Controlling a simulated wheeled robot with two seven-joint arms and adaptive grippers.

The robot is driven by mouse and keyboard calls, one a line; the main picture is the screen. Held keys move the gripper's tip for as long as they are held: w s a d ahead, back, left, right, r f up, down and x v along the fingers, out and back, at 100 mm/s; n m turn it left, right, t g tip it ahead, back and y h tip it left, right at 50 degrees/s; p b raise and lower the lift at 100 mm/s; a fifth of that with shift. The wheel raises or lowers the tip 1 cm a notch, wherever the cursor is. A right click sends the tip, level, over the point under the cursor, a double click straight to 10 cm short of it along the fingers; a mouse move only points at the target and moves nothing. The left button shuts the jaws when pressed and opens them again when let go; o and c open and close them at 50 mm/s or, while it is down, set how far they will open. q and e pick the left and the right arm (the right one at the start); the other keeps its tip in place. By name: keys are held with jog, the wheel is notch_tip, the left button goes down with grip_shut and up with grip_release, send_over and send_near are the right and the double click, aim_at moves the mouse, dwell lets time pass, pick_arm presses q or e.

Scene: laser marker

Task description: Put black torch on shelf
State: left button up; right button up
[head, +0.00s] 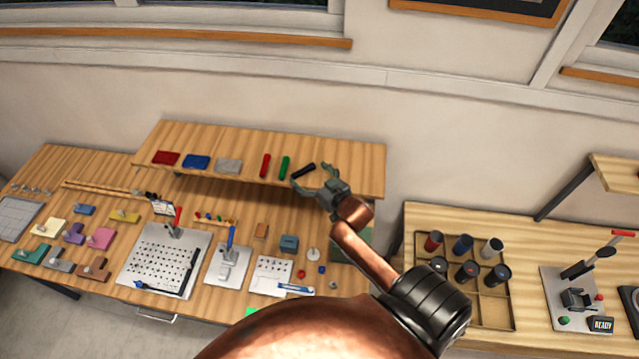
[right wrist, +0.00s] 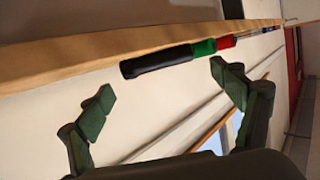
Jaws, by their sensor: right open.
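The black torch (head: 303,171) lies on the wooden shelf (head: 345,150), to the right of a green torch (head: 284,167) and a red torch (head: 265,165). My right gripper (head: 313,181) is open at the shelf, just beside the black torch. In the right wrist view the black torch (right wrist: 157,61) lies on the shelf board (right wrist: 70,65), beyond and between the spread fingers (right wrist: 155,85), apart from both. The green torch (right wrist: 204,47) and red torch (right wrist: 226,41) show behind it. My left gripper is not in view.
Red (head: 166,158), blue (head: 196,162) and grey (head: 229,166) blocks lie on the shelf's left part. The bench (head: 100,285) below holds a pegboard plate (head: 160,262) and several small parts. A divided tray (head: 500,315) with cylinders stands at right. The shelf's right end is clear.

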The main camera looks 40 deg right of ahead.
jog(key=b+v, duration=0.1)
jog(key=v, duration=0.8)
jog(key=shift+s+b, duration=0.2)
jog(key=shift+b, duration=0.15)
